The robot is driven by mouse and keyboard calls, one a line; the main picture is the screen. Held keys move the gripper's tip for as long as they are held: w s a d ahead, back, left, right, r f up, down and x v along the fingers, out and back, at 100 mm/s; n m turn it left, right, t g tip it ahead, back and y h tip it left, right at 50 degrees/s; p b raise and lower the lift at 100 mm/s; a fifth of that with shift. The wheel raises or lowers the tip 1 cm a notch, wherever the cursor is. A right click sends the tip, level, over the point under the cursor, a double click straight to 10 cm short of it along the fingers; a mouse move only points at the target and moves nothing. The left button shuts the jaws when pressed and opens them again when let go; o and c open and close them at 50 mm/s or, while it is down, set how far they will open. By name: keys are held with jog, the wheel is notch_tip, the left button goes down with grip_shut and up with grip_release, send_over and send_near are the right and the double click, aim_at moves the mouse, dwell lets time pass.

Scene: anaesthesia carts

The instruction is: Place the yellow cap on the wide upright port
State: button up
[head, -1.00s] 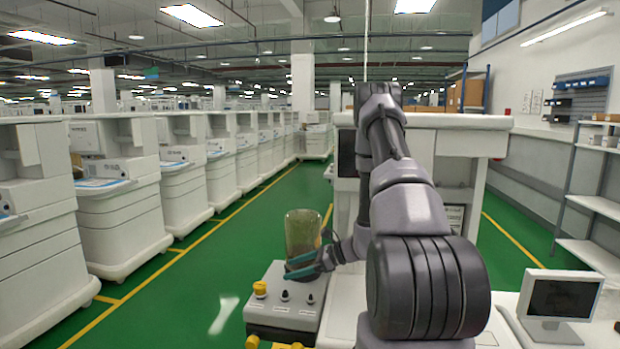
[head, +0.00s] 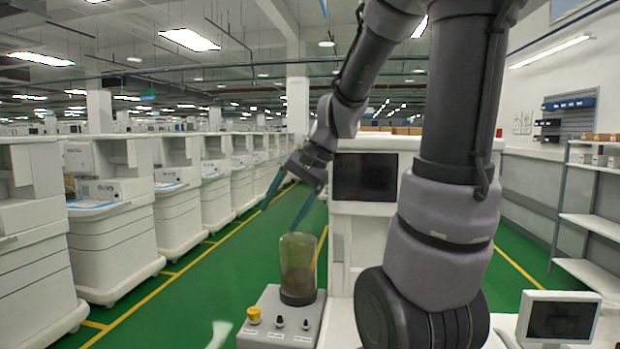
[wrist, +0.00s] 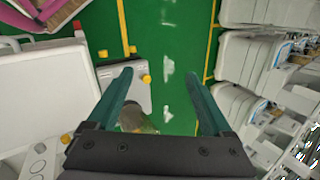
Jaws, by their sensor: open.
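A yellow cap (head: 253,315) stands at the left end of a row on the grey-white box (head: 262,338) in the head view. Two small dark upright ports (head: 279,322) stand to its right. Which port, if any, lies under the cap is hidden. A clear yellowish canister (head: 298,262) stands upright on the same box, behind the row. My gripper (head: 282,218) is open and empty, its teal fingers spread above and left of the canister. In the wrist view, my gripper (wrist: 158,74) shows nothing between its fingers except floor and part of the box far below, with a yellow piece (wrist: 147,79) at its edge.
A white cart with a dark screen (head: 365,177) stands behind the box. A small monitor (head: 562,320) is at the lower right. Rows of white carts (head: 115,245) line the left.

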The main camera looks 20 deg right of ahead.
jog(key=s+d+r+n+t+h, duration=0.3)
jog(key=s+r+t, duration=0.1)
jog(key=s+r, duration=0.4)
jog(key=shift+n+h, duration=0.3)
jog(key=shift+n, duration=0.1)
dwell(1.0)
